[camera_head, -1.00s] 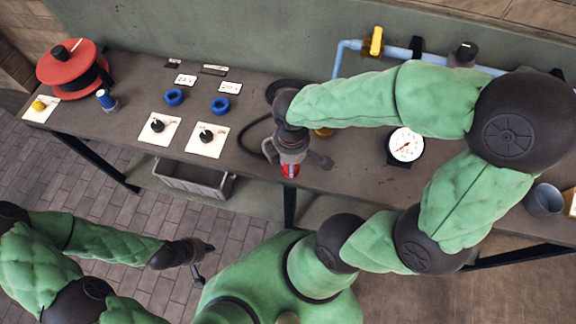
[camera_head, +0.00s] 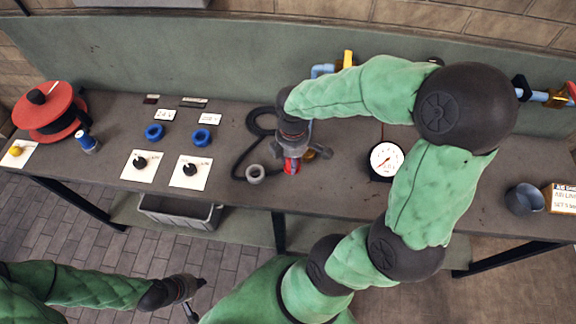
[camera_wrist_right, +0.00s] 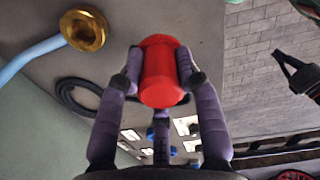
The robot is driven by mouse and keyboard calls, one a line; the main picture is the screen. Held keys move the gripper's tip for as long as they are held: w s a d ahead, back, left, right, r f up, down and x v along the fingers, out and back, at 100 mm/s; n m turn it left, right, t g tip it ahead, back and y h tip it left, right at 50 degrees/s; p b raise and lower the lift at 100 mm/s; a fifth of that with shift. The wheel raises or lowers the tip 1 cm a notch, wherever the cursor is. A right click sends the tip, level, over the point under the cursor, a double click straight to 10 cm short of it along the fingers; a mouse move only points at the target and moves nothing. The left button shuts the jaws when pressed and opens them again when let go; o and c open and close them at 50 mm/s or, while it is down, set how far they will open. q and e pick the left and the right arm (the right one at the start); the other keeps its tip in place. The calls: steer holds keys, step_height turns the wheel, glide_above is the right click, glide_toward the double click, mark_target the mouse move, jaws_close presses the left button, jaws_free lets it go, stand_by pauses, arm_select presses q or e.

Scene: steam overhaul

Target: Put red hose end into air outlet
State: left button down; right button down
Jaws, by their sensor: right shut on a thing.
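The red hose end (camera_head: 291,166) is in my right gripper (camera_head: 290,160), above the front half of the bench. In the right wrist view the red hose end (camera_wrist_right: 160,72) sits between the two fingers of that gripper (camera_wrist_right: 160,78). The brass air outlet (camera_wrist_right: 84,28), with a round open mouth, is at the end of a light blue pipe (camera_wrist_right: 30,58), left of the red end and apart from it. In the head view the brass outlet (camera_head: 309,154) is partly hidden by my right gripper. My left gripper (camera_head: 198,298) is open and empty, in front of the bench.
A gauge (camera_head: 386,160) stands to the right. A red reel (camera_head: 50,110), blue rings (camera_head: 201,137) and knob cards are left. A grey bin (camera_head: 180,212) is below.

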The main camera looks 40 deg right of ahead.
steer(key=shift+w+d, duration=0.1)
steer(key=shift+d, duration=0.2)
steer(key=w+d+p, duration=0.2)
steer(key=w+d, duration=0.2)
steer(key=d, duration=0.5)
steer(key=shift+d, duration=0.4)
steer(key=shift+f+b, duration=1.8)
steer(key=shift+f, duration=1.15)
steer(key=c, duration=0.8)
jaws_free()
steer(key=shift+o, duration=0.2)
steer(key=shift+r, duration=0.1)
step_height(320, 180, up, 12)
